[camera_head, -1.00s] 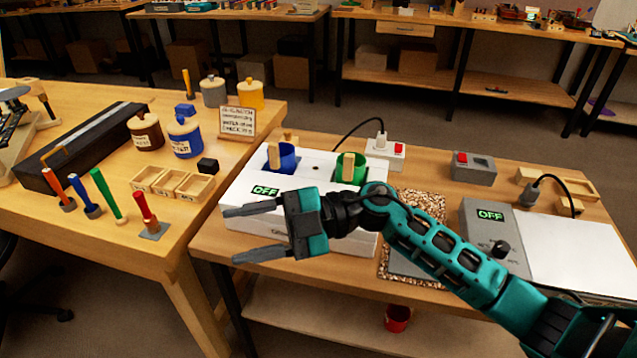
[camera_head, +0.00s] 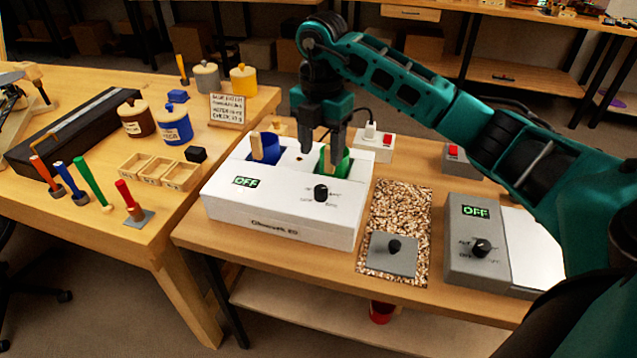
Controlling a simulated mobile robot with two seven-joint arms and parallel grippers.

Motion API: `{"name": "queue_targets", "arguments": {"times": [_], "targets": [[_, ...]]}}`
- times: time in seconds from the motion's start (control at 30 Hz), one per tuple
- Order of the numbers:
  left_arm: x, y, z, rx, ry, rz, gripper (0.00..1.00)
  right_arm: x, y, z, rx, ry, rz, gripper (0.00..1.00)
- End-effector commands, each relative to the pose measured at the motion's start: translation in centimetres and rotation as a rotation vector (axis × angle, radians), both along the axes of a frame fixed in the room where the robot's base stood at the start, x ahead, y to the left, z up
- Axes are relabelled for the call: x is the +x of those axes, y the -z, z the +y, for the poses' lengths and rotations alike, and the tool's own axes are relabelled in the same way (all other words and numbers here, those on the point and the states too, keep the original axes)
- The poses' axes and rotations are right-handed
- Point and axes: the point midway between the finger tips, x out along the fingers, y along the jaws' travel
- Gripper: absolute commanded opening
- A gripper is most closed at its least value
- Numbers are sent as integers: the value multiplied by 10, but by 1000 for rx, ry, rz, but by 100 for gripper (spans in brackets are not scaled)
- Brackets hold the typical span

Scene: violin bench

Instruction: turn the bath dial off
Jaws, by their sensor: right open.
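The bath is a white box (camera_head: 285,222) on the right-hand bench, with a lit display reading OFF (camera_head: 245,181). Its black dial (camera_head: 321,193) sits on the front part of the top, with small lettering around it too fine to read fully. A blue pot (camera_head: 268,150) and a green pot (camera_head: 340,165) stand in the bath's openings. My right gripper (camera_head: 322,150) points down, open, above the back of the bath and just behind the dial, near the green pot. I cannot tell whether a finger touches that pot. My left gripper is not in view.
A grey unit (camera_head: 461,268) with its own OFF display and dial stands at the right. A speckled mat (camera_head: 402,205) carries a grey plate with a black knob (camera_head: 394,246). A switched socket block (camera_head: 373,144) stands behind the bath. Jars and handled tools stand on the left bench (camera_head: 120,250).

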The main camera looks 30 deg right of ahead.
Motion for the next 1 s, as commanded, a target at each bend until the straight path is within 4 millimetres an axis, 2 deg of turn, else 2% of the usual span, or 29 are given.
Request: {"name": "queue_targets", "arguments": {"times": [0.03,0.2,0.43,0.6,0.87,1.0], "targets": [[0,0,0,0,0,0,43,-1,13,0,1,-1,6,56],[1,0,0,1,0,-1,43,-1,49,1,1,-2,5,56],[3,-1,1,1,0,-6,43,-1,84,1,3,-3,3,56],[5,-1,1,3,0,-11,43,0,95,1,3,-3,0,56],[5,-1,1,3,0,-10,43,0,96,1,3,-4,-1,56],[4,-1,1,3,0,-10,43,0,96,1,4,-4,-1,46]]}}
